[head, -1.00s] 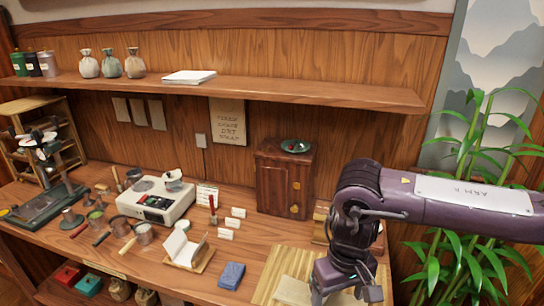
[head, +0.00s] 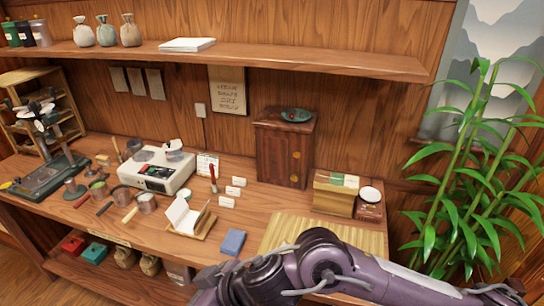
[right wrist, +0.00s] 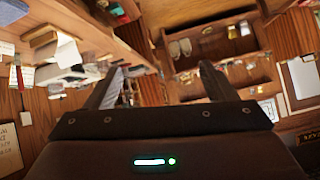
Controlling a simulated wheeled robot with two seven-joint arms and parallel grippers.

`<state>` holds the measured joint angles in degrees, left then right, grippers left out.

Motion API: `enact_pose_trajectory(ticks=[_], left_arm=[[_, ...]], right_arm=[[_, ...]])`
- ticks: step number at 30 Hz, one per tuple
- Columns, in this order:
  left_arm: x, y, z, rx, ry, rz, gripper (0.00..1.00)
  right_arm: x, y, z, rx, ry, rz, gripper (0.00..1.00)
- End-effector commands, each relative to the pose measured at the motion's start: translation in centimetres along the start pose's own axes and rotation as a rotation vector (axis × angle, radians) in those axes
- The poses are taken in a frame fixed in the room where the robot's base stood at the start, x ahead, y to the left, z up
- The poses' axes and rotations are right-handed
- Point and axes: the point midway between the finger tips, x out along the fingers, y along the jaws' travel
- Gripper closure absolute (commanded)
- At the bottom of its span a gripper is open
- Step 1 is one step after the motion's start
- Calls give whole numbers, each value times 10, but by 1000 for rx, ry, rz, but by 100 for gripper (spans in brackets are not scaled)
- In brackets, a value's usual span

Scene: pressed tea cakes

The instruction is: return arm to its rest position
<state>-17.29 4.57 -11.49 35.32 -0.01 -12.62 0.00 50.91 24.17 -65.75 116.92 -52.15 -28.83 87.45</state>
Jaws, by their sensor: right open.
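My right arm (head: 330,270), purple with dark joints, crosses the lower right of the head view, low in front of the counter's bamboo mat (head: 290,232). Its fingertips are outside the head view. In the right wrist view my right gripper (right wrist: 158,82) has its two fingers wide apart with nothing between them. That view is tilted and shows shelves and wall beyond the fingers. My left gripper is in neither view.
The counter holds a white scale (head: 157,172), a wooden cabinet (head: 284,150), a tan box (head: 335,195), a blue block (head: 233,241) and several tools. A shelf (head: 280,64) runs above. A leafy plant (head: 465,190) stands at the right.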

Motion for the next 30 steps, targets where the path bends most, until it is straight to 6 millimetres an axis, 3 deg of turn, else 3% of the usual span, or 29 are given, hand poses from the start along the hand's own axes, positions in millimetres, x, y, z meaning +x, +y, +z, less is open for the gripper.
enact_pose_trajectory(ticks=[2,6,8,11,14,19,24,30], left_arm=[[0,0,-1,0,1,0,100],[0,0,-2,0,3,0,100],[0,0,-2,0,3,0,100],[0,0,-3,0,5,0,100],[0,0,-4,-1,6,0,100],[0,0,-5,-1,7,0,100],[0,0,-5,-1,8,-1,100],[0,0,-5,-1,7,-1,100]], right_arm=[[-4,-8,-21,11,117,27,22],[-24,10,-45,60,261,155,22],[-36,25,-45,98,291,228,22],[-58,56,-31,179,296,359,22],[-80,89,4,275,239,490,22],[-121,126,96,449,37,662,22],[-153,128,178,572,-169,729,22],[-182,113,247,674,-359,742,22]])
